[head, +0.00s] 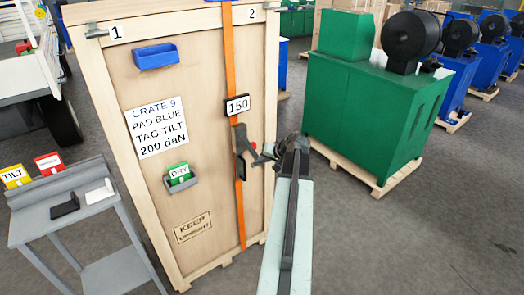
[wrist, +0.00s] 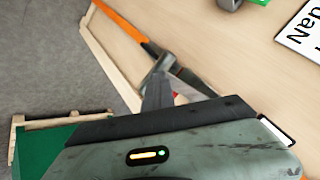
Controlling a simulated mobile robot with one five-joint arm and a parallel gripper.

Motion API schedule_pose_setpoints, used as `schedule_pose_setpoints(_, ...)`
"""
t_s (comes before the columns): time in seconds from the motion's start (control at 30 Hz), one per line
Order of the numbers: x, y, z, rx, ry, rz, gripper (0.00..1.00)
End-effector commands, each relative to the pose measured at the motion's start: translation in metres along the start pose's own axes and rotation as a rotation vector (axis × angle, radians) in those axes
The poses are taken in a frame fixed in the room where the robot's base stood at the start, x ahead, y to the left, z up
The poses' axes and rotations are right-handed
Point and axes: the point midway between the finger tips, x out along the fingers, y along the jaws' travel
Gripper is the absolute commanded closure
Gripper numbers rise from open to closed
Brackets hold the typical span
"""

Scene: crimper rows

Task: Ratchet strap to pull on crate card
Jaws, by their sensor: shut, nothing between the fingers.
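The wooden crate (head: 205,215) bears a card (head: 160,128) reading "CRATE 9, PAD BLUE, TAG TILT, 200 daN". An orange strap (head: 230,60) runs down its front, with a display (head: 237,105) reading 150. Below the display is the strap's dark ratchet (head: 242,150). My gripper (head: 270,152) is shut and empty, right beside the ratchet handle. In the wrist view the shut gripper (wrist: 158,88) overlaps the ratchet area by the strap (wrist: 120,20); contact cannot be told. A green DRY tag (head: 180,173) sits in a grey holder on the crate.
A blue piece (head: 155,57) is on the crate's upper front. A grey cart (head: 72,225) at left carries a yellow TILT tag (head: 15,176), a red tag (head: 48,162), and black and white blocks. A green machine (head: 350,115) stands right; floor in front of it is clear.

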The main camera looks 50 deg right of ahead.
Motion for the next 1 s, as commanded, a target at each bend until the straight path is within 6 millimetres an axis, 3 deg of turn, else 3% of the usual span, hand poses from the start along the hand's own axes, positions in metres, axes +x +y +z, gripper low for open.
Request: schedule_pose_setpoints(1.0, 0.0091, 0.0069, 0.0070, 0.000, -0.001, 0.001, 1.00)
